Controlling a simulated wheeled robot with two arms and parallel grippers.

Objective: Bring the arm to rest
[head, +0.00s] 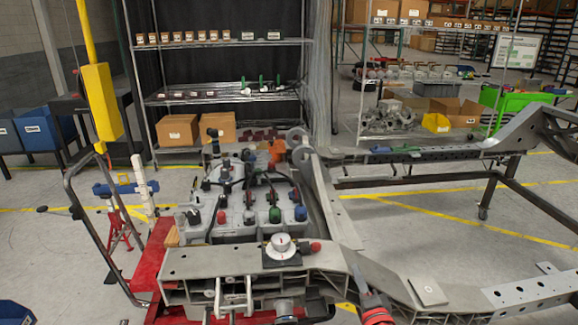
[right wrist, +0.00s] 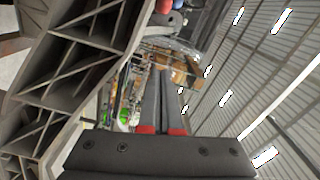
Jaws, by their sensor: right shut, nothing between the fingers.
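My right gripper (head: 360,280) shows at the bottom of the head view, just right of the front end of the grey chassis frame (head: 205,262). In the right wrist view its two grey fingers (right wrist: 161,80) with red bases lie close together, shut and empty. The ribbed side of the chassis (right wrist: 75,55) is to the left of the fingers there. It looks near, but I cannot tell the exact gap. My left gripper is not in the head view.
A round gauge (head: 280,243) sits on the chassis front, before an engine-like block (head: 250,200) with coloured caps. A long rail (head: 400,155) and a holed beam (head: 530,291) extend right. A red stand (head: 150,255) and yellow post (head: 101,102) are left. Open floor shows at right.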

